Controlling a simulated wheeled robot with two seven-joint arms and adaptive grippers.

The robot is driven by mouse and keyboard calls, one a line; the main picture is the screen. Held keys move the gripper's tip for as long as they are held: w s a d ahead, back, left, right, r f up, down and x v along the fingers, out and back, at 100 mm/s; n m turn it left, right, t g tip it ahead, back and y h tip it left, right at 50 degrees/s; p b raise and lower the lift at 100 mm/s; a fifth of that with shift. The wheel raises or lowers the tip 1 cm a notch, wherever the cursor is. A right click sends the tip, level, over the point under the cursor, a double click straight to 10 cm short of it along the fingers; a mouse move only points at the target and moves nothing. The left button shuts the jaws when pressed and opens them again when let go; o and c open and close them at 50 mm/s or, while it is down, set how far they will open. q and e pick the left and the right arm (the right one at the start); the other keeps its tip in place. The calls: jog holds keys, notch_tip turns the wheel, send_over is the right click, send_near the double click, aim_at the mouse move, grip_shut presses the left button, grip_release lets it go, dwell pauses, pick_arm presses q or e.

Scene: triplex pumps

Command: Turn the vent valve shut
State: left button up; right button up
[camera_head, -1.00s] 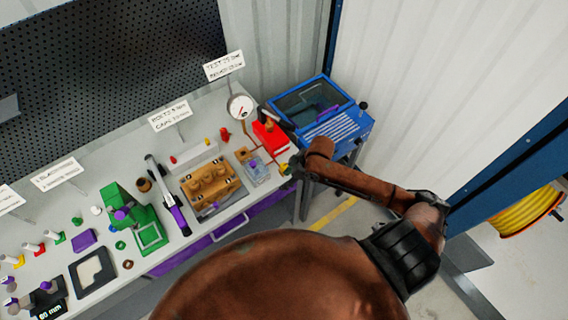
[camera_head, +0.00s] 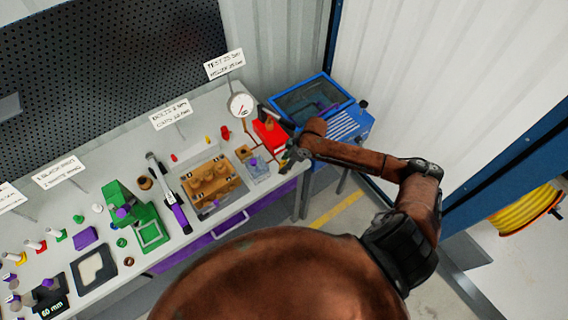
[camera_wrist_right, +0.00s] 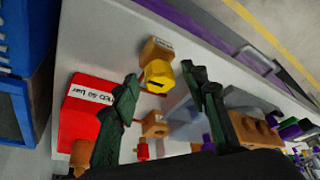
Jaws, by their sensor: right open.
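A yellow hex knob (camera_wrist_right: 158,73) on a brass block (camera_wrist_right: 156,50), apparently the vent valve, shows in the right wrist view near the bench edge. My right gripper (camera_wrist_right: 160,78) is open, its two dark fingers on either side of the knob in the picture. Whether they touch it I cannot tell. In the head view my right gripper (camera_head: 289,157) is over the bench's right end, and the knob cannot be made out there. My left gripper is not in view.
A red labelled box (camera_head: 269,133) and a round gauge (camera_head: 242,105) stand near the right gripper. A small clear tank (camera_head: 257,172) is just left of it. A blue cabinet (camera_head: 345,125) stands right of the bench. Floor in front is free.

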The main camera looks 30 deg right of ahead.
jog(key=shift+w+a+f, duration=0.1)
jog(key=shift+f, duration=0.2)
jog(key=shift+c, duration=0.5)
grip_shut()
